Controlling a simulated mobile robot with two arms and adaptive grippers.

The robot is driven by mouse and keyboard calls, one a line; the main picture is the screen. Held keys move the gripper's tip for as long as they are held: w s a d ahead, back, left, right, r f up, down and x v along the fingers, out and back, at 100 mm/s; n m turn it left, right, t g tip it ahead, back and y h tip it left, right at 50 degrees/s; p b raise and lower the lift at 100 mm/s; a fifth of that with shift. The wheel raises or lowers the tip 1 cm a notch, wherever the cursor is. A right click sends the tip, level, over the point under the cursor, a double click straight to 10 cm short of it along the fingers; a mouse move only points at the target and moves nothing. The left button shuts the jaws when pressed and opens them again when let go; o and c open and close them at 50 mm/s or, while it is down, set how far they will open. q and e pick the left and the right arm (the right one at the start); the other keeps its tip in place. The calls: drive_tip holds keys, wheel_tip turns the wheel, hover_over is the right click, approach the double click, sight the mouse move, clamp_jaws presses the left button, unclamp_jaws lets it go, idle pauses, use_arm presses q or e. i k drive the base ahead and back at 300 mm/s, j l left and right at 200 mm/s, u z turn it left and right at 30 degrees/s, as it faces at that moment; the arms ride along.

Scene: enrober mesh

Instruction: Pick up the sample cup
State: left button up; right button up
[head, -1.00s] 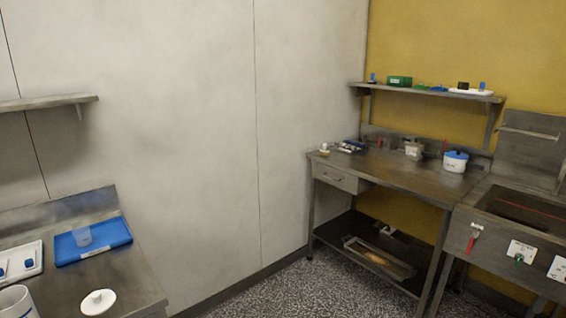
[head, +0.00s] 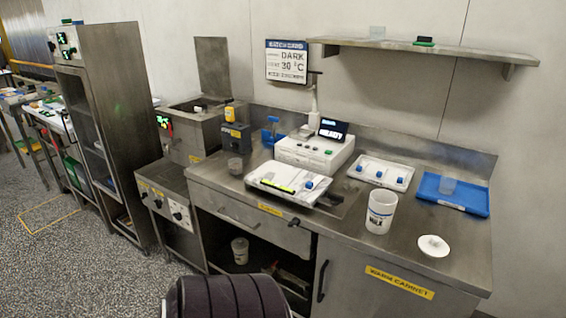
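Several cup-like things are in the head view, and I cannot tell by label which is the sample cup. Neither gripper is in view.
The steel bench (head: 345,228) also holds a white machine (head: 313,155) with a display, a white tray (head: 381,174) with blue pieces, and a front tray (head: 287,184). A wall shelf (head: 450,51) hangs above. Floor (head: 85,270) is open at the left.

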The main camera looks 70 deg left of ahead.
sight(236, 167)
drive_tip(key=u, duration=2.65)
